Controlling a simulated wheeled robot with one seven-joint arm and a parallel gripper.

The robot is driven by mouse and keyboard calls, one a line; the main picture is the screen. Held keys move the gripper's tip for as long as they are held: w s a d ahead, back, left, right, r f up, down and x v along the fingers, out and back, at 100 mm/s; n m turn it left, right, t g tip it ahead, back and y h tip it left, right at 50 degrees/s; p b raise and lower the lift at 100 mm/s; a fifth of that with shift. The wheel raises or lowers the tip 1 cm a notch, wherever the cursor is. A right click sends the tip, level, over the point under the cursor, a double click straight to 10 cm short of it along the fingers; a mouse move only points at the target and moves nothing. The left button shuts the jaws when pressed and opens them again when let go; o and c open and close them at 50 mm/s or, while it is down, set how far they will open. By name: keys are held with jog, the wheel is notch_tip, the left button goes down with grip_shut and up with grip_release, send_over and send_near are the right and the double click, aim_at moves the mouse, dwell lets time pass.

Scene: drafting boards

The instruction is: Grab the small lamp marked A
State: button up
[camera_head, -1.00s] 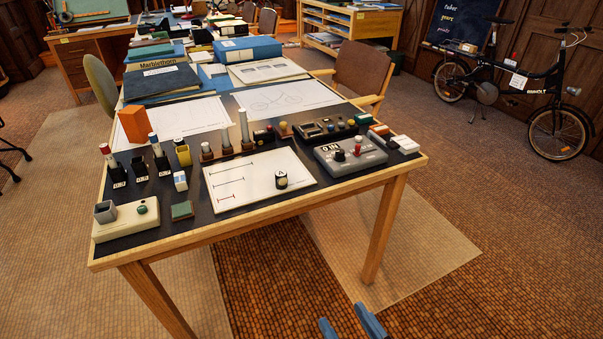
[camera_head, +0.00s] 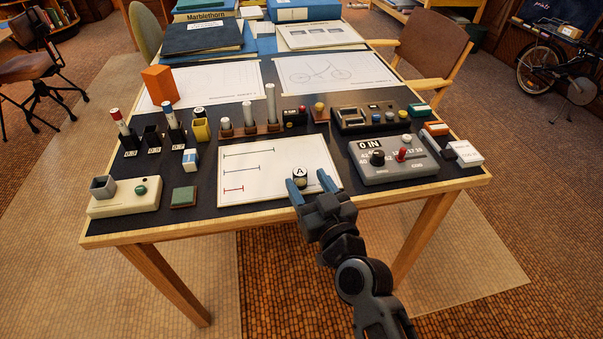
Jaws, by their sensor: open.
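The small lamp marked A (camera_head: 300,176) is a short dark cylinder with a white top bearing a black letter A. It stands on the right part of a white board (camera_head: 238,178) with printed line marks, near the table's front edge. My gripper (camera_head: 312,184) is open, its blue fingertips at the near side of the lamp, one to the left and one to the right of it in the picture. I cannot tell whether the fingers touch the lamp or how high they are above the board. The lamp's lower front is close to the fingers.
A grey control box (camera_head: 395,160) with knobs stands right of the board. A green square block (camera_head: 184,197) and a cream box (camera_head: 123,198) lie to the left. Upright pegs in a wooden rack (camera_head: 248,129) stand behind the board.

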aim_at(303, 177)
jog(key=x, duration=0.4)
jog(key=shift+s+a+r, duration=0.1)
jog(key=shift+a+r, duration=0.05)
jog(key=c, duration=1)
